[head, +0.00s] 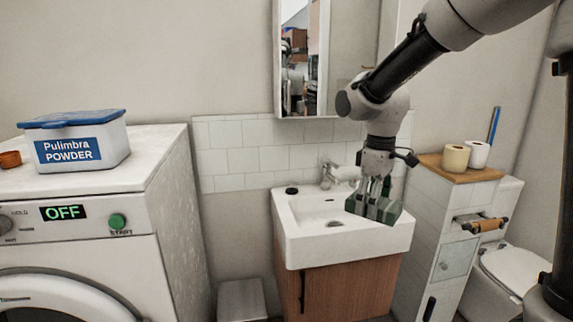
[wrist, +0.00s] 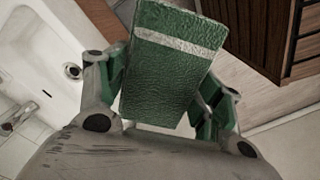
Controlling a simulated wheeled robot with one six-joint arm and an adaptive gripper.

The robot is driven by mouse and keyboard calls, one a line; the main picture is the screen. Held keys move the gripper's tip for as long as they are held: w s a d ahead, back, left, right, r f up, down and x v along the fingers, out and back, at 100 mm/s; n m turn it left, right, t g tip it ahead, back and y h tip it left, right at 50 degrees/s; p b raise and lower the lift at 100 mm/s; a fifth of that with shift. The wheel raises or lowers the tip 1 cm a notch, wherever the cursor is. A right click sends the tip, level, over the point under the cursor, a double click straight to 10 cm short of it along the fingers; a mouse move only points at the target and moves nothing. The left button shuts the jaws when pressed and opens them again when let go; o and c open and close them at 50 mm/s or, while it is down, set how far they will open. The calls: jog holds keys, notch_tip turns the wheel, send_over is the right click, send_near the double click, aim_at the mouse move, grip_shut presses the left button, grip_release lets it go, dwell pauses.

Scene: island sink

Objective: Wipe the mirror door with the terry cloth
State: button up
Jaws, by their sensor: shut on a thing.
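My gripper (wrist: 160,100) is shut on the green terry cloth (wrist: 168,62), which shows a pale stripe near its far end. In the head view the cloth (head: 376,208) is at the right side of the white sink, with my gripper pointing down at it. I cannot tell whether the cloth touches the sink rim. The mirror door (head: 300,58) is on the wall cabinet above and to the left of my gripper, apart from the cloth. My arm passes in front of the cabinet's right part.
The sink (head: 296,225) has a faucet (head: 329,174) at its back and a wooden cabinet below. A washing machine (head: 168,160) with a powder box (head: 80,142) stands left. A tiled unit with paper rolls (head: 456,158) stands close on the right, before a toilet (head: 508,265).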

jog(key=shift+w+a+m, duration=0.25)
jog(key=shift+w+m, duration=0.35)
jog(key=shift+w, duration=0.05)
jog(key=w+m, duration=0.1)
jog(key=w+f+m, duration=0.2)
jog(key=shift+w+a, duration=0.1)
jog(key=shift+a, duration=0.2)
jog(key=w+d+f+m, duration=0.1)
jog(key=d+f+m, duration=0.2)
jog(key=f, duration=0.6)
jog(key=w+d+f+m, duration=0.1)
jog(key=d+f+m, duration=0.2)
jog(key=d+f, duration=0.3)
notch_tip(320, 180, down, 4)
jog(key=shift+w+d+r, duration=0.1)
jog(key=shift+w+d, duration=0.05)
jog(key=shift+d, duration=0.2)
jog(key=shift+d, duration=0.15)
